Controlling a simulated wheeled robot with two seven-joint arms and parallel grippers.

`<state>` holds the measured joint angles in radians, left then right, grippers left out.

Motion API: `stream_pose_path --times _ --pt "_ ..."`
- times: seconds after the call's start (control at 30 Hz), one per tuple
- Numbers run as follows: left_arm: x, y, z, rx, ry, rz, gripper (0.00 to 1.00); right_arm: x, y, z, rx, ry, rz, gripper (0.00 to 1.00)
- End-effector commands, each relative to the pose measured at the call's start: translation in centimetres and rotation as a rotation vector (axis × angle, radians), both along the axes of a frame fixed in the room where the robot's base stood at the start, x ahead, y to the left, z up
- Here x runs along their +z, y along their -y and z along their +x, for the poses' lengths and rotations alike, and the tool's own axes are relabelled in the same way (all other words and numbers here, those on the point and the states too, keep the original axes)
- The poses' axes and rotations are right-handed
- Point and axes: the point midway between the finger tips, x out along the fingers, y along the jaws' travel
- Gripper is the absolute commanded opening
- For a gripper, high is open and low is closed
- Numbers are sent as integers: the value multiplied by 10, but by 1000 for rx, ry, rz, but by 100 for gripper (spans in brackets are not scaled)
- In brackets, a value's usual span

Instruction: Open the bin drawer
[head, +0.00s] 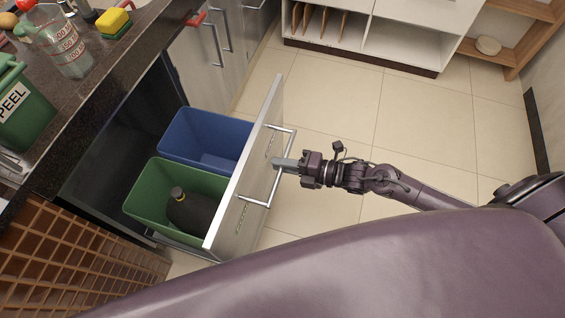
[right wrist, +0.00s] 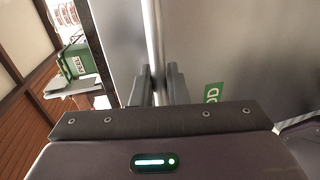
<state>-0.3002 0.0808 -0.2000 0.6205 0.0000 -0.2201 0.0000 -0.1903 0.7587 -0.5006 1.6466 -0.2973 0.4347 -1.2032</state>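The bin drawer (head: 250,165) stands pulled out from under the counter, its pale front panel well clear of the cabinet. Inside it are a blue bin (head: 205,140) and a green bin (head: 150,195); a dark bottle (head: 190,211) lies in the green one. A metal bar handle (head: 270,188) is on the drawer front. My right gripper (head: 283,164) is at this handle. In the right wrist view the handle bar (right wrist: 154,40) runs between the two fingers (right wrist: 160,85), which sit close against it. My left gripper is not in view.
Open tiled floor (head: 420,115) lies right of the drawer. A white shelf unit (head: 400,40) stands at the back. The dark counter (head: 110,75) carries a green peel container (head: 22,112), a measuring jug (head: 65,48) and a sponge (head: 112,21). My purple body fills the front.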

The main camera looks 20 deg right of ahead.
Motion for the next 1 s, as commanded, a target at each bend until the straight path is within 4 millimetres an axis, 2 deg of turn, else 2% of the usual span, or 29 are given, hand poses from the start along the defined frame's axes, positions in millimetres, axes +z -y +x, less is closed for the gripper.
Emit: stream_pose_path --times 0.03,0.1,0.47,0.8,1.0 --pt "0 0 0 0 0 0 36 0 0 0 0 -1 -1 20" --pt "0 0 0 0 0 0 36 0 0 0 0 0 0 29" --pt "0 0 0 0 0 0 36 0 5 -4 0 -1 0 29" --pt "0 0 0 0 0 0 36 10 49 -36 0 -4 -3 29" --pt "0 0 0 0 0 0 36 15 61 -45 0 -1 -1 29"
